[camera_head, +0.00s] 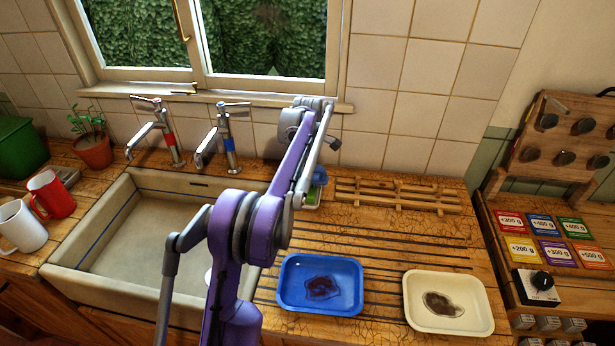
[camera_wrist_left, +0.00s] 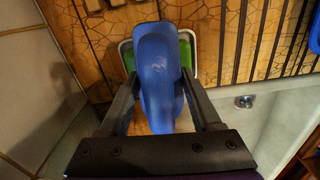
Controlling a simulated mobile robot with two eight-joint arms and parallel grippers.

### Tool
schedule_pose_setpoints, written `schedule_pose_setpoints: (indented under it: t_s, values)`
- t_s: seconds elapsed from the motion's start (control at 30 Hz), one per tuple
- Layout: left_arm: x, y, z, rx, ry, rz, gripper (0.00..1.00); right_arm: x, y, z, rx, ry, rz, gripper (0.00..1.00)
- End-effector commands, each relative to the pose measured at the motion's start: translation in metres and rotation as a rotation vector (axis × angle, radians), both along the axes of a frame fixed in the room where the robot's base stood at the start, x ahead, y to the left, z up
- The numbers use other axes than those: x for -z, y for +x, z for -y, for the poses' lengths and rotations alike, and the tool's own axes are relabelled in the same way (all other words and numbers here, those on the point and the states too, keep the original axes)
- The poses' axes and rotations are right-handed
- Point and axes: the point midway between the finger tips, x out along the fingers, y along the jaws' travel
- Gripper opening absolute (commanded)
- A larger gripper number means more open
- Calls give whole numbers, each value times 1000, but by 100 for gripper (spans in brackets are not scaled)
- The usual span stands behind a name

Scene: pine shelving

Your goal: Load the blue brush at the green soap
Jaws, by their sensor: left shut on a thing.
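The blue brush (camera_wrist_left: 158,70) is between the two fingers of my left gripper (camera_wrist_left: 160,88), which is shut on it. In the head view a small blue part of the brush (camera_head: 320,176) shows beside my purple arm, which hides most of it and the gripper. The green soap (camera_wrist_left: 187,55) lies in a pale-rimmed dish behind the brush in the left wrist view. It also shows as a green patch in the head view (camera_head: 311,197). The brush overlaps the soap in the picture; I cannot tell whether they touch. My right gripper is not in view.
The sink (camera_head: 130,240) with two taps is at left. A wooden rack (camera_head: 400,194) stands at the back of the grooved board. A blue tray (camera_head: 283,292) and a cream tray (camera_head: 482,288), both with dark stains, sit in front. Mugs and a plant are far left.

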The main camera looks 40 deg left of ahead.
Motion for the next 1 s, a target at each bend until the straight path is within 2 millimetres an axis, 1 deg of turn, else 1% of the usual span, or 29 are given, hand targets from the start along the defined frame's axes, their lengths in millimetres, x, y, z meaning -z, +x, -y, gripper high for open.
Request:
schedule_pose_setpoints:
  t_s: [0.03, 0.1, 0.63, 0.77, 1.0]
  values:
    - [-9, 1, 0, 0, 0, 3, 20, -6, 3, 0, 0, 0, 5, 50]
    - [-15, 1, 0, 0, 0, 3, 20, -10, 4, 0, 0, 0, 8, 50]
    - [-57, 1, 0, -1, 1, 4, 20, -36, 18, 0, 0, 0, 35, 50]
    - [-62, 1, 0, -1, 1, 3, 20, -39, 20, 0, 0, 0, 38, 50]
    - [-60, 0, -1, 0, 1, 2, 20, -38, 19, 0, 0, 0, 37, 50]
